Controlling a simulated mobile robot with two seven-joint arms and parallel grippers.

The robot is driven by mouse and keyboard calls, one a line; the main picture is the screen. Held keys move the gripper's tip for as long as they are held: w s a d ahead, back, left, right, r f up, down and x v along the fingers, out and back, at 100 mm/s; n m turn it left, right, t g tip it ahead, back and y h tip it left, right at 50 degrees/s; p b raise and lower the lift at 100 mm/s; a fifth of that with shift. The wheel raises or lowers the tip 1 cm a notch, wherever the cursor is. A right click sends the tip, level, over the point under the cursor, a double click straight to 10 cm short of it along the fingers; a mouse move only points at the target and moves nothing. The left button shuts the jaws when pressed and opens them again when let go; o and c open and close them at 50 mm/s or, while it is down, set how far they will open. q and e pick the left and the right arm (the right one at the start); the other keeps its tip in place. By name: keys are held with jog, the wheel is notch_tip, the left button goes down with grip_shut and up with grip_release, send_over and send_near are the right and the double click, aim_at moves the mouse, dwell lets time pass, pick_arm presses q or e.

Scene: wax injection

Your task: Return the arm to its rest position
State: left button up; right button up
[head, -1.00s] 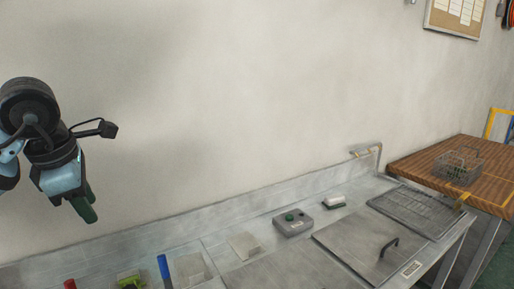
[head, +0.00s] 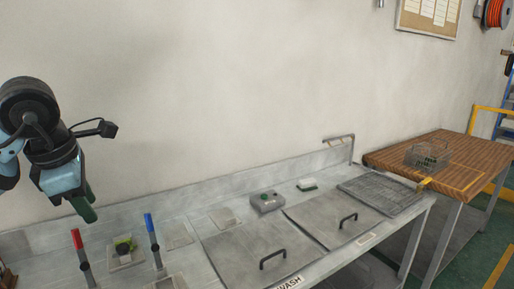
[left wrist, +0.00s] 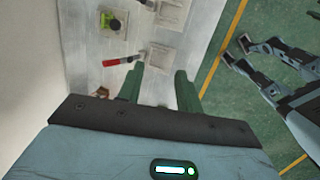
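My left gripper (head: 86,212) hangs at the left of the head view, in front of the wall and above the back of the bench. In the left wrist view its two green fingers (left wrist: 159,88) stand apart with nothing between them. The gripper is open and empty. The bench and a red-handled tool (left wrist: 120,62) show beyond the fingers, well apart from them. My right gripper cannot be made out in either current view.
A metal bench (head: 190,217) runs below, with red (head: 79,245) and blue (head: 151,232) upright handles and lidded wells (head: 258,245). A wooden table (head: 385,155) with a wire basket (head: 428,157) stands right. The wall area beside the arm is clear.

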pick_arm(q)
jog(key=s+d+f+n+g+h, duration=0.1)
jog(key=s+d+f+n+h, duration=0.15)
jog(key=d+f+h, duration=0.4)
jog(key=s+d+f+n+g+h, duration=0.25)
jog(key=d+h, duration=0.45)
jog(key=d, duration=0.4)
jog(key=s+d+f+n+h, duration=0.25)
jog(key=d+f+h, duration=0.25)
jog(key=d+h, duration=0.3)
jog(key=a+f+n+t+y+b, duration=0.1)
jog(key=a+f+n+t+y, duration=0.4)
jog(key=f+n+t, duration=0.7)
jog(key=a+f+n+t+y, duration=0.3)
jog(key=f+n+t+y, duration=0.35)
jog(key=n, duration=0.95)
jog(key=s+a+f+n+g+y, duration=0.3)
jog(key=s+f+n+g+y, duration=0.1)
jog(key=s+f, duration=0.6)
jog(key=s+a+f+n+g+y, duration=0.3)
jog(key=s+f+n+g+y, duration=0.1)
jog(key=s+f, duration=0.7)
jog(key=shift+a+n+g, duration=0.35)
jog(key=shift+n+g, duration=0.45)
jog(key=shift+n, duration=0.25)
pick_arm(e)
jog(key=shift+s+f, duration=0.6)
jog(key=shift+s, duration=0.2)
